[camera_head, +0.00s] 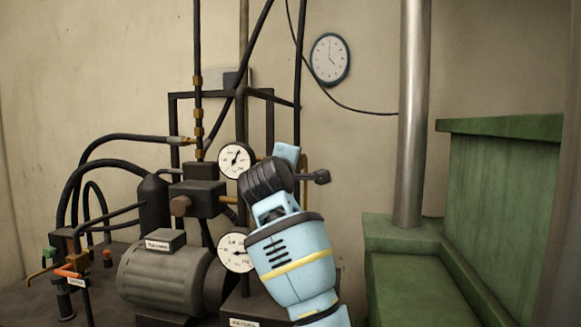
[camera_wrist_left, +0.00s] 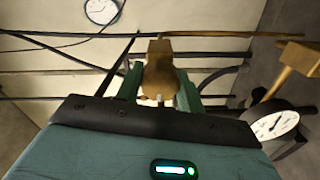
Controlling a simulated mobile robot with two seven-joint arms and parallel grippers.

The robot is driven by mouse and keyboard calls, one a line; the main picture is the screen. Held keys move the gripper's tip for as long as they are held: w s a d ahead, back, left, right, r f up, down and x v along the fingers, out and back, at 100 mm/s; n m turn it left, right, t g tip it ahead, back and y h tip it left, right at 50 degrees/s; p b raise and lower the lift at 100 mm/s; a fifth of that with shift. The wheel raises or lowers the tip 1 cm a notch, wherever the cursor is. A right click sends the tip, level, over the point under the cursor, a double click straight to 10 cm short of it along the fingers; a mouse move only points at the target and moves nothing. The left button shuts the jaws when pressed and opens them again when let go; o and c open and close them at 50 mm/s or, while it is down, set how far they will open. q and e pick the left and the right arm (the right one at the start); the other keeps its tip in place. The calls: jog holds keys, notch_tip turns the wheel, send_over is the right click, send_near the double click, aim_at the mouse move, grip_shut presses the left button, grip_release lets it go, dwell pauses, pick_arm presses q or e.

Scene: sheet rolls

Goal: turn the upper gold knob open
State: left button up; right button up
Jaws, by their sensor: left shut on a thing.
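The upper gold knob (camera_wrist_left: 161,84) is in the middle of the left wrist view, below a gold-brown block on a long thin pipe. My left gripper (camera_wrist_left: 162,80) has its green fingers on either side of the knob and is shut on it. In the head view, the light blue arm (camera_head: 290,260) rises from the bottom and hides the knob. The knob's turn angle cannot be told. My right gripper is not in view.
An upper gauge (camera_head: 237,160) and a lower gauge (camera_head: 235,252) stand close left of the arm. A grey motor (camera_head: 165,275) and black hoses fill the left. A steel pipe (camera_head: 412,120) and green bench (camera_head: 500,190) stand right. A wall clock (camera_head: 330,59) hangs behind.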

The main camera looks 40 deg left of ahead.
pick_arm(q)
jog(key=shift+n, duration=0.5)
dwell(0.3)
jog(key=o, duration=1)
jog(key=shift+s, duration=0.1)
jog(key=v, duration=0.7)
jog(key=shift+s+d, duration=0.25)
jog(key=shift+s, duration=0.05)
jog(key=shift+w, duration=0.1)
